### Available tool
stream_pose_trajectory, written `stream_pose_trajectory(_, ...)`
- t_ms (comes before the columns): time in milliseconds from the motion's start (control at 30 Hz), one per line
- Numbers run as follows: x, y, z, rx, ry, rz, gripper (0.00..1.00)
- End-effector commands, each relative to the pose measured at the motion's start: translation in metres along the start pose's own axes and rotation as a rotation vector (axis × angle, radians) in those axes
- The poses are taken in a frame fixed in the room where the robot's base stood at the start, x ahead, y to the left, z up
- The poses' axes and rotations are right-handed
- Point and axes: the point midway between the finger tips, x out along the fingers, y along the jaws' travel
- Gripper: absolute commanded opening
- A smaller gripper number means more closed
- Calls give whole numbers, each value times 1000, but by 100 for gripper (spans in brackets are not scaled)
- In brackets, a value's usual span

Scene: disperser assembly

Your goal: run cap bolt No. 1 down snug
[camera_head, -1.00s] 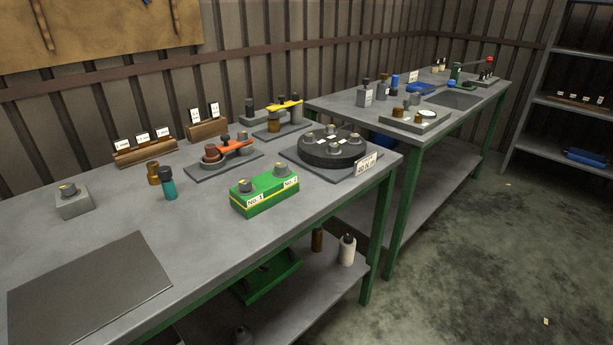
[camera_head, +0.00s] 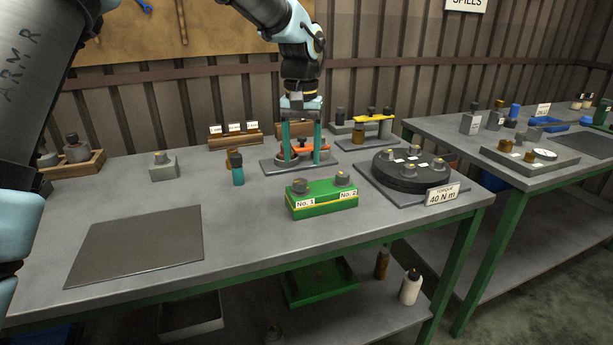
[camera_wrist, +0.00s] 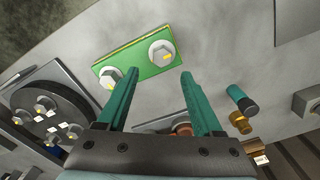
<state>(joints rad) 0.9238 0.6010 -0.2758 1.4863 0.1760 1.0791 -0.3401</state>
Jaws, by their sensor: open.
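Cap bolt No. 1 (camera_head: 300,186) is a grey bolt standing on the left end of the green block (camera_head: 322,201), above the "No. 1" label. The No. 2 bolt (camera_head: 342,179) stands on the right end. In the wrist view the block (camera_wrist: 138,64) is turned round, so bolt No. 1 (camera_wrist: 162,53) is on the right. My gripper (camera_head: 301,160) points down, open and empty, above the table behind the block. Its teal fingers (camera_wrist: 159,74) also show in the wrist view, apart from both bolts. Whether bolt No. 1 is fully seated cannot be told.
Behind my fingers is a dark tray with an orange tool (camera_head: 312,148). A black round disc (camera_head: 405,172) with bolts stands right, beside a "40 N m" sign (camera_head: 442,195). A teal bottle (camera_head: 238,175) and grey block (camera_head: 163,168) stand left. The table front is clear around a dark mat (camera_head: 135,245).

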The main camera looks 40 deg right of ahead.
Motion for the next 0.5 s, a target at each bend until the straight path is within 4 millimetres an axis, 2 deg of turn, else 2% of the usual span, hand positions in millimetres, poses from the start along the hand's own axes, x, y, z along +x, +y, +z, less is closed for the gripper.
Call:
stream_pose_trajectory(233,43,-1,1,-1,-3,0,68)
stream_pose_trajectory(500,65,0,1,-1,-1,1,68)
